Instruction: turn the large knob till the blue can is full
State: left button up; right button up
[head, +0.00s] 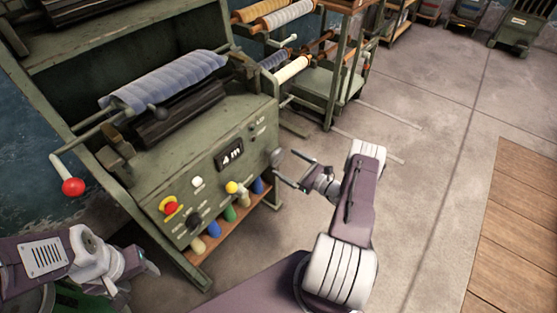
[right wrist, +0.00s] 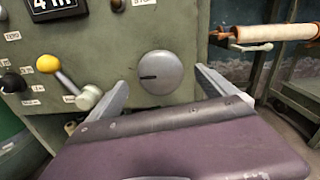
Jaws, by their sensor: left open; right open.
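The large knob (right wrist: 160,73) is a round grey disc with a dark mark pointing left, on the green machine's panel. In the head view the knob (head: 277,157) shows at the panel's right end. My right gripper (head: 285,167) is open in front of it. In the right wrist view its fingers stand on either side of the knob, with visible gaps; whether they reach its depth I cannot tell. My left gripper (head: 143,274) is open at the lower left, away from the panel.
The panel has a display (head: 230,154) reading 4 m, a yellow-tipped lever (head: 232,187), a red button (head: 169,206) and a black knob (head: 194,219). A red-ended crank (head: 73,186) sticks out left. Coloured rolls stand on the low shelf.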

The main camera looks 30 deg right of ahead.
aim_at(280, 159)
jog(key=x, duration=0.4)
jog(key=shift+w+a+b, duration=0.2)
jog(key=shift+w+b, duration=0.1)
jog(key=shift+w, duration=0.05)
jog(key=c, duration=1.4)
jog(key=m+b, duration=0.1)
jog(key=m, duration=0.4)
jog(key=shift+d+m, duration=0.15)
jog(key=shift+m, duration=0.25)
jog(key=m, duration=0.6)
jog(key=shift+f+b, duration=0.1)
jog(key=shift+b, duration=0.2)
jog(key=m, duration=0.6)
jog(key=shift+d+f+m, duration=0.1)
jog(key=shift+m, duration=0.2)
jog(key=m, duration=0.5)
jog(key=shift+f+b, duration=0.1)
jog(key=shift+b, duration=0.25)
jog(key=shift+m, duration=0.3)
